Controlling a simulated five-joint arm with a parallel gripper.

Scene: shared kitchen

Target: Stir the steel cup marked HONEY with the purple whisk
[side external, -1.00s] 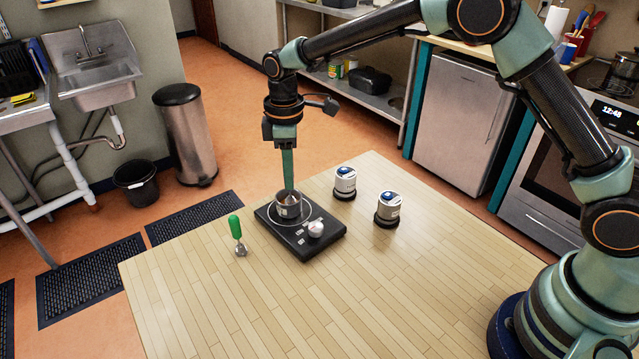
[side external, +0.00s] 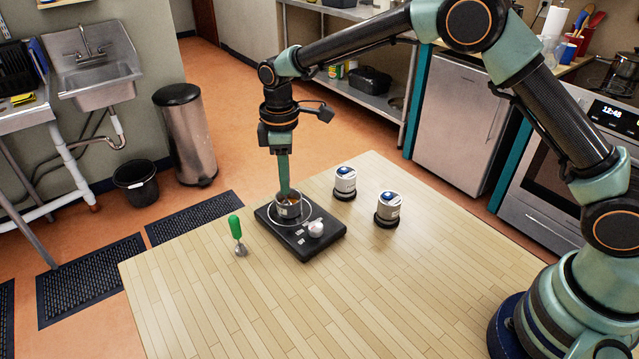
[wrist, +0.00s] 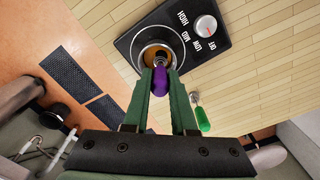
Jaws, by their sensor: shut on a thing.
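A small steel cup (side external: 288,209) stands on a black hot plate (side external: 320,245); its label is too small to read. The wrist view shows amber contents (wrist: 149,54) in it. My gripper (wrist: 161,82) is shut on the purple handle of the whisk (wrist: 161,86), which points down into the cup. The whisk's lower end is mostly hidden inside the cup. In the side view my gripper (side external: 284,191) is directly over the cup, fingertips at its rim, and hides the purple handle.
A green-handled tool (side external: 236,229) stands left of the hot plate. Two steel canisters with blue-marked tops, one behind (side external: 345,180) and one nearer (side external: 388,207), stand on dark bases to the right. The hot plate has a dial (side external: 316,229). The front of the wooden table (side external: 300,310) is clear.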

